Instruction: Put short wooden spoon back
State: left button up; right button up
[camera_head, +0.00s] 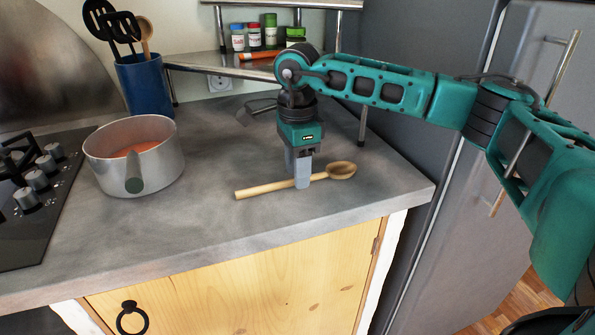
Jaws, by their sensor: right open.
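A short wooden spoon (263,188) lies on the grey counter (215,222), handle to the left and bowl to the right. My right gripper (302,182) points straight down over the spoon, just left of its bowl. Its jaws are open and its fingers hide a short part of the handle near the bowl. I cannot tell whether they touch the spoon. A blue utensil holder (147,88) stands at the back left, with black utensils (112,27) and another wooden spoon (146,38) in it. My left gripper is not in view.
A metal pot (170,165) with reddish contents stands left of the spoon, by the black stove (20,235). A metal shelf (225,68) with spice jars (254,36) is behind. The counter's front and right edges are close to the spoon. A grey fridge (450,215) stands right.

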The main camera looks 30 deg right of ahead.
notch_tip(320, 180, up, 12)
jog(key=p, duration=0.1)
jog(key=shift+w, duration=0.45)
jog(key=shift+s+a+f, duration=0.1)
jog(key=shift+a, duration=0.05)
